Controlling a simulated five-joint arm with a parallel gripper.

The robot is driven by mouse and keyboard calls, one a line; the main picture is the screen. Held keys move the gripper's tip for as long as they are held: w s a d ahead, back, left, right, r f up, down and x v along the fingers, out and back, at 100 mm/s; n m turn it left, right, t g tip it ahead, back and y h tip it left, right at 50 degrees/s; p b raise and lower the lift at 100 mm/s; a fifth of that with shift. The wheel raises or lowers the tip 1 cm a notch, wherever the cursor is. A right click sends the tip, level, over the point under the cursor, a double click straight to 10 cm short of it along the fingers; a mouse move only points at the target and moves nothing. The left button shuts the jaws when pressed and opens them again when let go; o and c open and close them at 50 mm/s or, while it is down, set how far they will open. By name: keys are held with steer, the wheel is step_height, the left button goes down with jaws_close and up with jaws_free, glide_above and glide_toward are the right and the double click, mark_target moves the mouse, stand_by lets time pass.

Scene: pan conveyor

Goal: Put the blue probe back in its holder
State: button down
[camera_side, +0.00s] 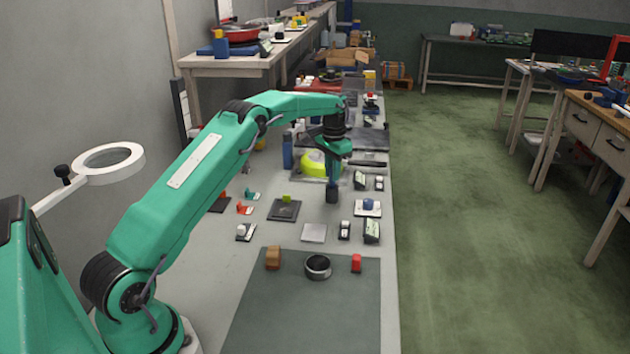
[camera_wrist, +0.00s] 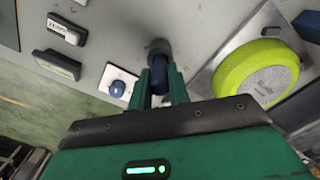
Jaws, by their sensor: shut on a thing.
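My gripper (camera_side: 335,181) points down over the bench, to the right of the lime-green pan. In the wrist view its fingers (camera_wrist: 160,85) are shut on the blue probe (camera_wrist: 159,73), of which a short blue part shows between them. A dark round cup-like piece (camera_wrist: 158,47) is just beyond the fingertips, in line with the probe. In the side view this dark piece (camera_side: 332,196) is right under the fingers. I cannot tell whether it is the holder or the probe's own end, or whether it touches the bench.
The lime-green round pan (camera_wrist: 258,77) sits on a metal plate beside my gripper. On the other side are a white block with a blue knob (camera_side: 368,207) and small dark display boxes (camera_side: 371,231). A black-and-silver ring (camera_side: 317,266) lies on the dark mat (camera_side: 300,315).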

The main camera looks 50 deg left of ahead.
steer(key=shift+f, duration=1.35)
steer(key=c, duration=1.2)
jaws_free()
steer(key=shift+c, duration=0.2)
steer(key=shift+r, duration=3.95)
